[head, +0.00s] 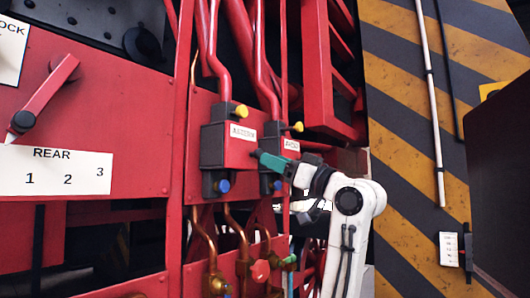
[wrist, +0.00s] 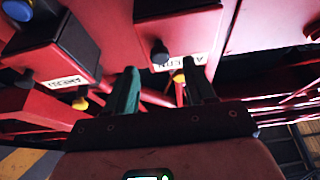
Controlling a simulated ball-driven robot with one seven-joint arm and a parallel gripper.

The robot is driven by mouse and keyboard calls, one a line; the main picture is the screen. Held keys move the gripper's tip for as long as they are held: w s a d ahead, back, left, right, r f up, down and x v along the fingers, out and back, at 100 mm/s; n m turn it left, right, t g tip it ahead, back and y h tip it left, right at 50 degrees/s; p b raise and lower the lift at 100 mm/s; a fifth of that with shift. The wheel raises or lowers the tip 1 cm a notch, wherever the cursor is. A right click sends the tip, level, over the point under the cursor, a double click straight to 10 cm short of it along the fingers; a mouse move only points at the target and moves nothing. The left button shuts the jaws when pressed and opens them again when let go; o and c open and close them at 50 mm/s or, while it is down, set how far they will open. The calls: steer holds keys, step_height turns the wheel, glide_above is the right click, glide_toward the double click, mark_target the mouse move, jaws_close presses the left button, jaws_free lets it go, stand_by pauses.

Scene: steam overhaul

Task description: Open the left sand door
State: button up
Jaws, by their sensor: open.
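Two dark boxes with red faces and white labels stand side by side; their small lettering is not clear enough to name either as the sand door. The left box (head: 240,148) has a yellow knob (head: 241,111) on top and a blue knob (head: 222,185) below. The right box (head: 290,146) is partly behind my gripper (head: 258,157). In the wrist view, seen upside down, the left box (wrist: 185,22) lies beyond my gripper (wrist: 162,84).
A red lever (head: 48,92) stands above a REAR scale plate (head: 55,170) at left. Copper pipes and valves (head: 217,285) run below the boxes, red pipes above. A striped wall (head: 415,130) stands at right, with a dark panel (head: 500,180) near the right edge.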

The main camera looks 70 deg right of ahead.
mark_target(247, 146)
steer(key=shift+p+x, duration=0.5)
steer(key=shift+x, duration=1.5)
jaws_close()
